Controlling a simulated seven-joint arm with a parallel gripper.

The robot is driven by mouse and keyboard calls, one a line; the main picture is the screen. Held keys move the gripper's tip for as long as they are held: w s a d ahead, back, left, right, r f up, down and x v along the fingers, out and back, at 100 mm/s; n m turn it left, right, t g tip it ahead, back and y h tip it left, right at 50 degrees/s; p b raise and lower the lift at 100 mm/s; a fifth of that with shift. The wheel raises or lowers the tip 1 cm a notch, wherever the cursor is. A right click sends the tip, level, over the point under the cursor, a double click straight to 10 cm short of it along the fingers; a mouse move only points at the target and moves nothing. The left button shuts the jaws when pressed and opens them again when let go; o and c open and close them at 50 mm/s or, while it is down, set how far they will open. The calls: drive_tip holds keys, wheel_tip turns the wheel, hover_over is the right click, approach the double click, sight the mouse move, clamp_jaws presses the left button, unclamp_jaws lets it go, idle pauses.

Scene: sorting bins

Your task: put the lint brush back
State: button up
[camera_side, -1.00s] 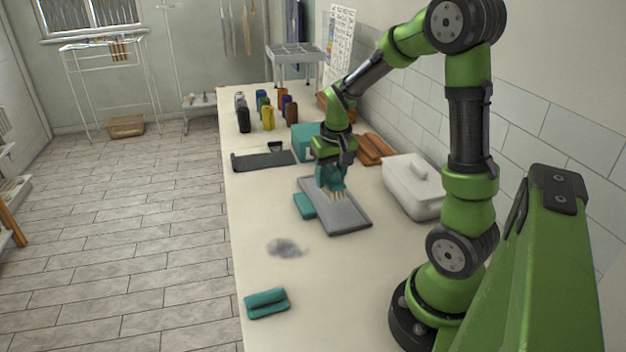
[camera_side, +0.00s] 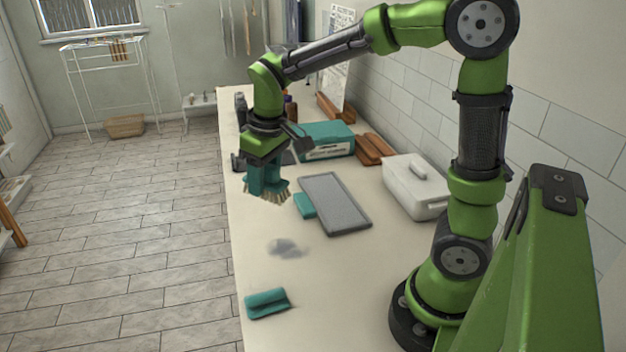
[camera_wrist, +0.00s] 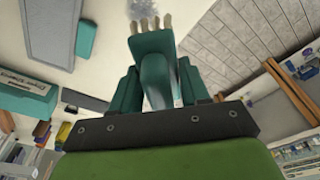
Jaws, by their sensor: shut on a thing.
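My gripper (camera_side: 266,168) is shut on a teal brush with pale bristles, which appears to be the lint brush (camera_side: 268,194). The brush hangs bristles down above the left part of the table. In the wrist view its body (camera_wrist: 155,76) sits between the two fingers, with the bristles (camera_wrist: 150,23) at the top. A grey patch of lint (camera_side: 287,247) lies on the table in front. A grey rectangular pad (camera_side: 335,203) with a teal end piece (camera_side: 304,205) lies to the right. A dark tray (camera_side: 237,162) is mostly hidden behind the gripper.
A teal folded piece (camera_side: 267,303) lies near the front left table edge. A teal box (camera_side: 328,141), brown blocks (camera_side: 374,149) and a white lidded box (camera_side: 415,186) stand at the back and right. The front middle of the table is clear.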

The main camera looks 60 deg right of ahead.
drive_tip(key=shift+d, duration=0.4)
drive_tip(key=s+d+f+m, duration=0.3)
drive_tip(key=s+d+f, duration=0.1)
drive_tip(key=d, duration=0.6)
drive_tip(key=s+d+f+m+h, duration=0.1)
drive_tip(key=s+d+f+m, duration=0.2)
drive_tip(key=d, duration=0.7)
drive_tip(key=s+d+f+m, duration=0.2)
drive_tip(key=s+d+f, duration=0.2)
drive_tip(key=d, duration=0.6)
drive_tip(key=shift+s+d+f, duration=0.15)
drive_tip(key=shift+f, duration=2.55)
drive_tip(key=shift+f, duration=0.65)
drive_tip(key=o, duration=1.1)
